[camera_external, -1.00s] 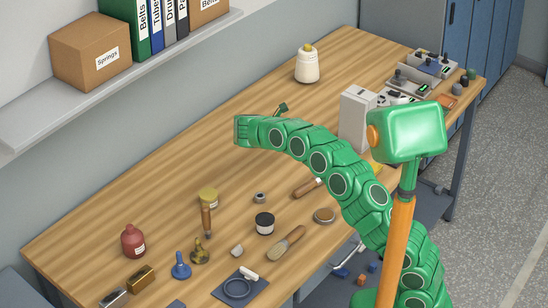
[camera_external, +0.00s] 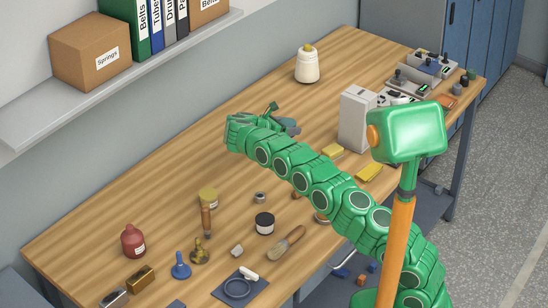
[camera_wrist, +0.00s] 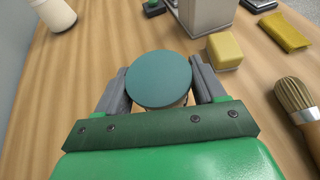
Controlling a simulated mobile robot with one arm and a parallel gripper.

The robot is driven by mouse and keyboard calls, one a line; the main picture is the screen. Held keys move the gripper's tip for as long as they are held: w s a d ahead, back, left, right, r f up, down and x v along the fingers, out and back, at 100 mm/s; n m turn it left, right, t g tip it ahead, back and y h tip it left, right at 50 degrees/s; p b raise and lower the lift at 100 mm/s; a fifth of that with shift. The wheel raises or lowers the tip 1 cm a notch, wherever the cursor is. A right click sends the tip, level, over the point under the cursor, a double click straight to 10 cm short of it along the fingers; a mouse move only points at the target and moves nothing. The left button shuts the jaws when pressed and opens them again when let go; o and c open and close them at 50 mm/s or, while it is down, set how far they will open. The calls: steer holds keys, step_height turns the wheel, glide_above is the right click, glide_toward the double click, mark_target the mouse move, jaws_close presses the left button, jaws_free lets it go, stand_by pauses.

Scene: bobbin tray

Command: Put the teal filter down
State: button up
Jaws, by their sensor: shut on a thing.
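The teal filter (camera_wrist: 159,80) is a round, flat-topped disc between the two grey fingers of my gripper (camera_wrist: 160,88) in the wrist view. My gripper is shut on it. In the external view my gripper (camera_external: 282,119) is over the middle back part of the wooden table (camera_external: 180,185), and part of the teal filter (camera_external: 291,125) shows beside my green wrist. I cannot tell whether the filter's underside touches the table.
A yellow block (camera_wrist: 224,52), a grey box (camera_wrist: 207,15) and a brush (camera_wrist: 298,98) lie ahead and right. A white cone spool (camera_external: 307,66) stands farther back. Several small items, including a black-lidded jar (camera_external: 264,223), occupy the front left. Wood around the filter's left looks clear.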

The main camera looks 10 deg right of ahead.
steer(key=shift+w+a+f, duration=0.2)
steer(key=shift+w+f, duration=0.4)
steer(key=shift+f, duration=0.15)
steer(key=shift+w+a+f, duration=0.15)
steer(key=shift+w+f, duration=0.4)
steer(key=shift+f, duration=0.15)
steer(key=shift+w+a+f, duration=0.2)
steer(key=shift+w+f, duration=0.4)
steer(key=shift+f, duration=0.15)
steer(key=shift+w+a+f, duration=0.1)
steer(key=shift+w+f, duration=0.1)
steer(key=shift+f, duration=1.55)
steer(key=shift+f, duration=0.1)
steer(key=o, duration=1.1)
steer(key=shift+c, duration=0.2)
